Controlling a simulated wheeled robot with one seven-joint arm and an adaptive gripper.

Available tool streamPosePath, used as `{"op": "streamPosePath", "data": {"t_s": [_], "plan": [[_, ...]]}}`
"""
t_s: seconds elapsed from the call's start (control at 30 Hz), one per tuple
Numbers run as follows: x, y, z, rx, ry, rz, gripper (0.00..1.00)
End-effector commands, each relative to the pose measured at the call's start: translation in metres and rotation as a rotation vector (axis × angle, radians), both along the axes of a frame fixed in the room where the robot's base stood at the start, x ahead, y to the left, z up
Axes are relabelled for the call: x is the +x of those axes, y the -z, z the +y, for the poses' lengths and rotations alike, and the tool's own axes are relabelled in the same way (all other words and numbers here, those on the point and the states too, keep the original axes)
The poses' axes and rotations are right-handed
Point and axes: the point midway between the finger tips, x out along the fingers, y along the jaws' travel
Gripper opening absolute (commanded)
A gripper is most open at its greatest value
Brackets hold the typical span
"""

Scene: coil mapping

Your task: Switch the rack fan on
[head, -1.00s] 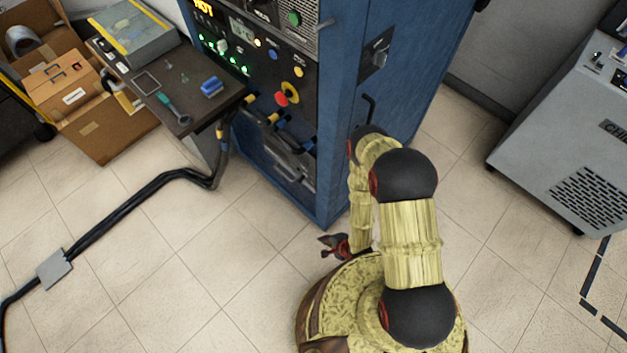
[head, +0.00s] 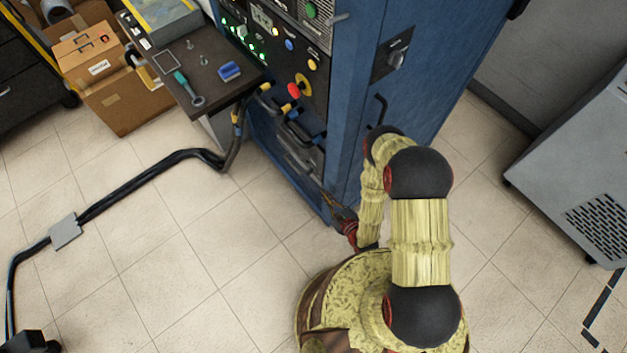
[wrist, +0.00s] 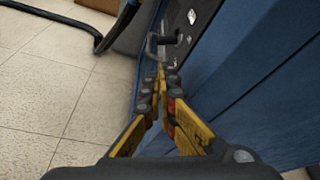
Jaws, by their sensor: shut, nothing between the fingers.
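The blue rack (head: 350,80) stands ahead, its dark front panel (head: 300,65) facing left. The panel carries lit green lamps, a green knob (head: 311,11), a red button on a yellow ring (head: 294,90), and coloured buttons. A black plate with a grey rotary handle (head: 396,58) is on the rack's right side. I cannot tell which control is the fan switch. My gripper (head: 335,204) is low by the rack's bottom front corner, empty, its fingers together. In the wrist view its yellow fingers (wrist: 160,84) meet in front of the rack's lower front, where a metal handle (wrist: 158,43) shows.
A dark side table (head: 215,95) with small tools and a blue item stands left of the rack, cartons (head: 105,75) beyond. A black cable (head: 150,180) crosses the floor to a grey box (head: 65,231). A grey machine (head: 580,160) stands right. Floor between is open.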

Motion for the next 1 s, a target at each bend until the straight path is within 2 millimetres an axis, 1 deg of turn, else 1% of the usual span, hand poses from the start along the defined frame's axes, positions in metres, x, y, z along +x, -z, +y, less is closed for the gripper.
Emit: {"op": "streamPosePath", "data": {"t_s": [0.17,0.27,0.37,0.6,0.73,0.9,1.0], "plan": [[0.001,0.000,0.000,-0.002,-0.001,-0.001,0.00],[0.005,0.002,0.002,-0.003,-0.002,-0.001,0.00],[0.015,0.006,0.008,-0.004,-0.005,-0.004,0.00],[0.051,0.020,0.025,-0.003,-0.004,-0.004,0.00],[0.068,0.025,0.033,-0.002,-0.003,-0.002,0.00],[0.082,0.030,0.040,-0.003,-0.002,-0.002,0.00],[0.085,0.030,0.041,-0.003,-0.001,-0.001,0.00]]}}
